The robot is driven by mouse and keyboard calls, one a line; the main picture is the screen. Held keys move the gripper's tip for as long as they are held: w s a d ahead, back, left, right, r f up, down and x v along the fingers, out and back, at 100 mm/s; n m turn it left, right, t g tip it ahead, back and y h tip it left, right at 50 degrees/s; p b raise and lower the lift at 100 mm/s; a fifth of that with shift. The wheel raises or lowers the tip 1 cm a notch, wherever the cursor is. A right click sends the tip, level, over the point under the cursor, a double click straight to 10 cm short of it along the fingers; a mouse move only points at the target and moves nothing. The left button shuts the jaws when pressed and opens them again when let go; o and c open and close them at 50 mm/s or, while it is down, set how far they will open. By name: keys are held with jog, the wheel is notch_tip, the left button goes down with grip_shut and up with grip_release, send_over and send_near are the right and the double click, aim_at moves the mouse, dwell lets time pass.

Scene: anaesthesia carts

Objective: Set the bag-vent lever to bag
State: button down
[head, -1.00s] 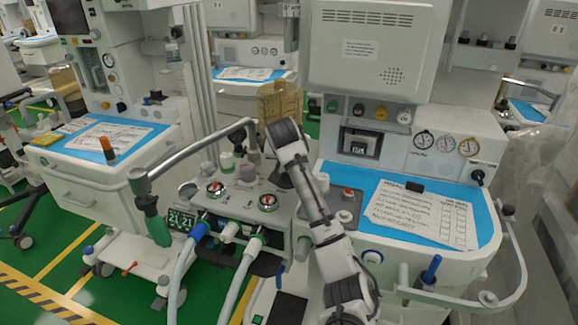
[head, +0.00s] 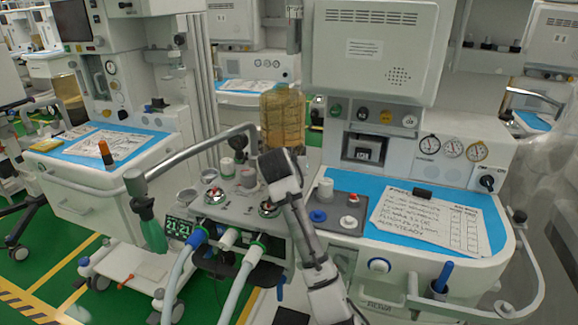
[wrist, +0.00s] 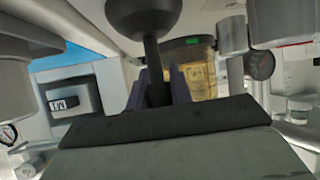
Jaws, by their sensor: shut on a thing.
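The bag-vent lever (wrist: 145,16) shows in the wrist view as a dark rounded knob on a thin dark stem, at the top centre. My gripper (wrist: 157,88) is shut on the stem, with a purple-grey finger on each side and the knob beyond the fingertips. In the head view my arm's dark end is over the right part of the grey breathing-system block (head: 238,205). The fingers and the lever cannot be made out there, so I cannot tell which setting the lever is at.
The amber canister (head: 283,120) stands just behind my arm's end. A bent grey metal arm (head: 190,150) spans the block's left side. Corrugated hoses (head: 238,285) hang in front. The blue worktop (head: 350,185) with a paper chart (head: 438,215) lies right.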

jog(key=c, duration=1.3)
grip_release()
jog(key=shift+o, duration=0.2)
jog(key=b+v, duration=0.1)
jog(key=v, duration=1.3)
